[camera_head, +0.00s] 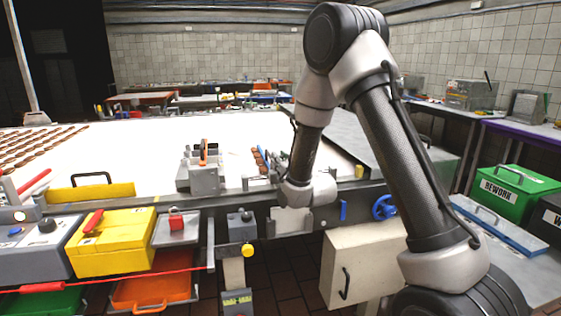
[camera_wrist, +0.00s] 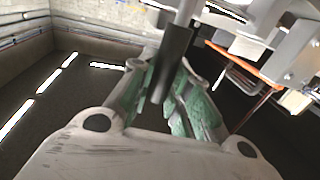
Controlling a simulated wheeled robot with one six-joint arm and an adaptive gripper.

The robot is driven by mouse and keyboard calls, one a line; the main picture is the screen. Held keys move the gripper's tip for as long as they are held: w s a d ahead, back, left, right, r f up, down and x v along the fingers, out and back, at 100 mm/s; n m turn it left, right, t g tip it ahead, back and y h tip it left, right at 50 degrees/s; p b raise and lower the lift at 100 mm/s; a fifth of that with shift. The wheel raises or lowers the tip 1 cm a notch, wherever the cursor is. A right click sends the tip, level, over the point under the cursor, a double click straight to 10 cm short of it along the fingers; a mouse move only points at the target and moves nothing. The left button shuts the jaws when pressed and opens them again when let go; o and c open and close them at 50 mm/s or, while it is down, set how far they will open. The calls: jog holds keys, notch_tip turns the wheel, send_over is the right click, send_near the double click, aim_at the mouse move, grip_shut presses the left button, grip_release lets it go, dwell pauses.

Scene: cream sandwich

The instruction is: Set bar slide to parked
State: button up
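My gripper (camera_wrist: 166,80) shows in the wrist view with green pads on its two fingers. A dark round handle (camera_wrist: 172,62) on a pale grey rod stands between the pads, and both pads look close against it. I take this handle to be part of the bar slide, but no label shows. In the head view my arm reaches down to the conveyor's front edge, and my wrist hides the fingers and most of the slide there. A pale plate (camera_head: 290,221) shows just below my wrist. No parked mark is readable.
A white conveyor (camera_head: 110,150) lies behind the front rail. A grey block with upright parts (camera_head: 205,178) stands left of my wrist, and a blue handwheel (camera_head: 384,207) is to the right. A yellow box (camera_head: 112,240) is at front left; a green REWORK bin (camera_head: 512,195) is at right.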

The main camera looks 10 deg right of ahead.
grip_shut()
jog(key=d, duration=1.7)
jog(key=shift+d, duration=0.3)
jog(key=o, duration=0.7)
grip_release()
jog(key=shift+d, duration=0.1)
jog(key=shift+o, duration=0.2)
jog(key=s+d, duration=0.1)
jog(key=s, duration=0.6)
jog(key=shift+s+d, duration=0.15)
jog(key=shift+s, duration=0.05)
